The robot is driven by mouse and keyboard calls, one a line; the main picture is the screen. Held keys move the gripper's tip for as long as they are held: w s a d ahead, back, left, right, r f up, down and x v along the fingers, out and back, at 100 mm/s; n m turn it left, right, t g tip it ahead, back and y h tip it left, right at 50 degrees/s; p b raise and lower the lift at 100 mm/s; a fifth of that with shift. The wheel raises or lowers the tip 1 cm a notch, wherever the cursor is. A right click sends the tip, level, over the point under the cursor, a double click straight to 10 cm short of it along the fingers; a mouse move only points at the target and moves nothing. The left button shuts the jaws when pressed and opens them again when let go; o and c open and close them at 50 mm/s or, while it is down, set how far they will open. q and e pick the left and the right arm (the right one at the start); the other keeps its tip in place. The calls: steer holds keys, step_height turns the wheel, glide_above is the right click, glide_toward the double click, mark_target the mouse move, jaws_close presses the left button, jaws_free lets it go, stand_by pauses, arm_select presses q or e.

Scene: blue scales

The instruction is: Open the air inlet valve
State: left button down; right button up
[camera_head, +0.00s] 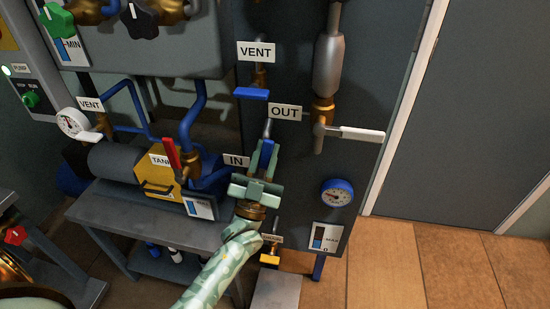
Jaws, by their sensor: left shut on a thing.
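The air inlet valve beside the "IN" label (236,161) has a blue handle (266,147), standing roughly upright on the dark panel. My left gripper (262,166), pale green, reaches up from the bottom of the view and is shut on this blue handle. The fingers hide the handle's lower part and most of the valve body. My right gripper is not in view.
Above are a valve with a white lever (350,133) by the "OUT" label (285,112) and a blue-handled vent valve (252,93). A red lever (171,155) stands left by the tank. A blue gauge (337,193) sits lower right. Open floor lies right.

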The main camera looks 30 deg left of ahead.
arm_select(q)
steer(key=n+y, duration=0.1)
steer(key=n, duration=0.1)
steer(key=a+n+y, duration=0.1)
steer(key=y, duration=0.1)
steer(key=shift+s+n, duration=0.15)
steer(key=shift+n, duration=0.25)
steer(key=shift+s+a+n+g+y, duration=0.15)
steer(key=shift+n+g+y, duration=0.25)
steer(key=shift+n+y, duration=0.45)
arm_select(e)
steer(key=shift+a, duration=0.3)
arm_select(q)
steer(key=shift+a, duration=0.1)
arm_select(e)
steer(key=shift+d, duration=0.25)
arm_select(q)
steer(key=c, duration=1.2)
jaws_free()
steer(key=shift+c, duration=0.2)
